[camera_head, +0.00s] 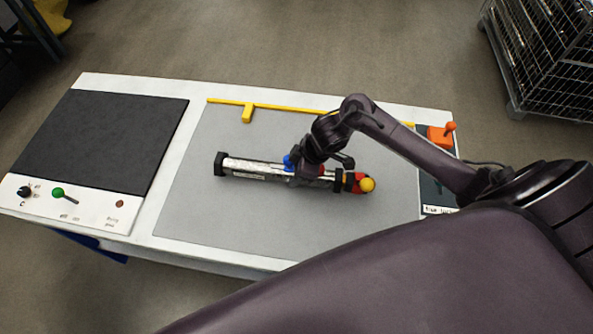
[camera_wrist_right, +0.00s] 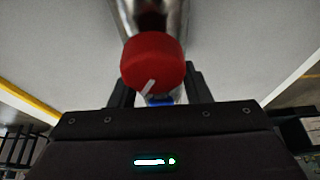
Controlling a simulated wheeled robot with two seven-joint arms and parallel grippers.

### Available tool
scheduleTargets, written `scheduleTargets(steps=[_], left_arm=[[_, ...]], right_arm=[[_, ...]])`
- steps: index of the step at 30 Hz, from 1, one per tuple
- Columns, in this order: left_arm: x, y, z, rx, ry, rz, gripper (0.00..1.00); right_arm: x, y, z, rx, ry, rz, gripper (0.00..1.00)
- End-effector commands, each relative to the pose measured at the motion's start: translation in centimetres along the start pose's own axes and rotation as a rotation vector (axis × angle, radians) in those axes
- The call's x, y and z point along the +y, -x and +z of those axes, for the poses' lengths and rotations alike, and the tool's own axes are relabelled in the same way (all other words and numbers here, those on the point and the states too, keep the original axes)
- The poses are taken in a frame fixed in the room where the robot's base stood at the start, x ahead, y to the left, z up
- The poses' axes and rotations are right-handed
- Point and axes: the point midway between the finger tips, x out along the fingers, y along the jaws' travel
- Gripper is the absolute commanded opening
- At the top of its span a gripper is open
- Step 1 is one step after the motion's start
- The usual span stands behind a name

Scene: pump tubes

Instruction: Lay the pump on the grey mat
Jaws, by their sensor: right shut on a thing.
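The pump (camera_head: 255,169) is a long silver tube with a black cap at its left end and red, black and yellow parts at its right end. It lies lengthwise over the middle of the grey mat (camera_head: 230,220); I cannot tell whether it touches the mat. My right gripper (camera_head: 308,172) is shut on the pump right of its middle, near a blue part. In the right wrist view the silver tube with a red cap (camera_wrist_right: 153,62) is between the fingers (camera_wrist_right: 160,92). My left gripper is not in view.
A yellow rail (camera_head: 275,106) with a short stub runs along the mat's far edge. A dark pad (camera_head: 110,138) and a panel with knobs (camera_head: 75,205) are at the left. An orange part with a lever (camera_head: 438,135) is at the right. A wire cage (camera_head: 545,50) stands beyond the table.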

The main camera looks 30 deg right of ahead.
Motion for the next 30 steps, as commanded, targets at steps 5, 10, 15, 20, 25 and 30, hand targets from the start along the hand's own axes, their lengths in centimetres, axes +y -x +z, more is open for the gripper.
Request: scheduleTargets(steps=[5,10,15,20,25,30], left_arm=[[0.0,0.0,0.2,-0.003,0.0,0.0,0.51],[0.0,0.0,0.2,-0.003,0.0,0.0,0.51],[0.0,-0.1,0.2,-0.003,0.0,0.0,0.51],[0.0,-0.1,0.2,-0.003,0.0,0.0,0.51],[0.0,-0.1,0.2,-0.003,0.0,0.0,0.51],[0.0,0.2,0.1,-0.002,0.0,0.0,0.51]], right_arm=[[0.2,0.0,-0.2,0.006,0.002,0.005,0.0],[0.2,-0.1,-0.1,0.006,0.001,0.004,0.0],[0.0,-0.4,0.1,0.001,0.001,0.001,0.55],[0.0,-0.4,0.1,0.001,0.001,0.001,0.65],[0.0,-0.3,0.1,0.001,0.001,0.001,0.65],[0.1,0.9,0.0,0.002,0.002,0.002,0.65]])
